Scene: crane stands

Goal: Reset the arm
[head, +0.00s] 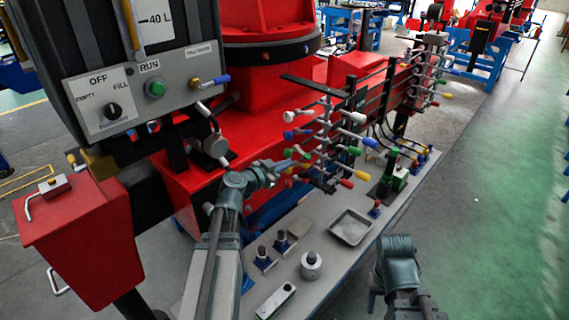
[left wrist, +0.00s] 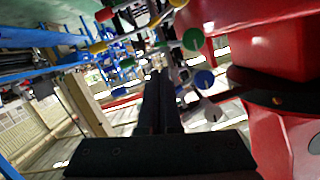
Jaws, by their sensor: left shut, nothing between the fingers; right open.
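My left arm reaches up from the bottom of the head view, and its wrist end (head: 262,176) is beside the rack of coloured-knob levers (head: 328,140). In the left wrist view the two dark fingers of my left gripper (left wrist: 160,78) lie together, shut with nothing between them. The levers stand past the fingertips, with green and blue round knobs near them; contact cannot be told. My right arm (head: 397,262) shows at the lower right of the head view, over the floor beside the bench. Its gripper fingers do not show.
The grey bench (head: 335,268) carries a shallow metal tray (head: 351,228), a round metal piece (head: 311,265) and a small block (head: 275,300). A control box (head: 135,85) and red machine body (head: 262,60) stand left. Green floor (head: 500,200) at right is clear.

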